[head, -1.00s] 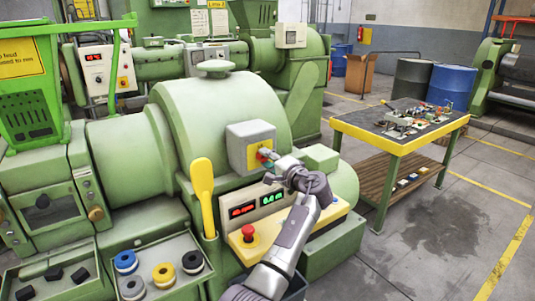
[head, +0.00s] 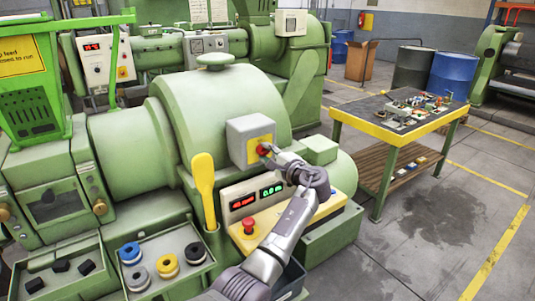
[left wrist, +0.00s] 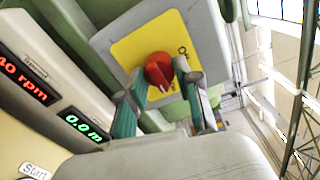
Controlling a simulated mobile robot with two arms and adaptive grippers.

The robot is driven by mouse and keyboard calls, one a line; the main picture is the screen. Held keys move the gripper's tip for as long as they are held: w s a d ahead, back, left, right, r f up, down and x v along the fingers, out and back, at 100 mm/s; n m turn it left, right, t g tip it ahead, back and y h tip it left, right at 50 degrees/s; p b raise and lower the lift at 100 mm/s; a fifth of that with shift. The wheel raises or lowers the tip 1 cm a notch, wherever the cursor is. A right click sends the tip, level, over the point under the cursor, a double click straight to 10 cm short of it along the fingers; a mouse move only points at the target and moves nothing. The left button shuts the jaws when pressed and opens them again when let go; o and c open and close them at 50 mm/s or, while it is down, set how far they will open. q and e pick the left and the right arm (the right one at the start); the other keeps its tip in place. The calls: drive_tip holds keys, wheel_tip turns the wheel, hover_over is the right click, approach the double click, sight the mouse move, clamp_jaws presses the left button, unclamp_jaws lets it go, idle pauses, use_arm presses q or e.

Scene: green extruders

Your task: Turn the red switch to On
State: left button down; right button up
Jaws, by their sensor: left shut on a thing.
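The red switch (head: 263,149) is a round knob on a yellow plate on the front of a grey box (head: 240,131), fixed to the big green machine. In the left wrist view the red knob (left wrist: 158,68) stands on the yellow plate (left wrist: 135,50), with lettering partly seen beside it. My left gripper (head: 272,153) is at the knob. Its teal-padded fingers (left wrist: 168,84) lie on either side of the knob, shut on it. The plate's wording is too small or cut off, so the setting cannot be read. My right gripper is not in view.
Below the switch are a digital display panel (head: 258,197) and a red push button (head: 249,225).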

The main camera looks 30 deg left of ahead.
use_arm(q)
drive_tip(key=c, duration=0.8)
unclamp_jaws()
drive_tip(key=shift+d, duration=0.1)
drive_tip(key=v, duration=1.1)
drive_tip(key=shift+s+d, duration=0.2)
drive_tip(key=shift+d, duration=0.1)
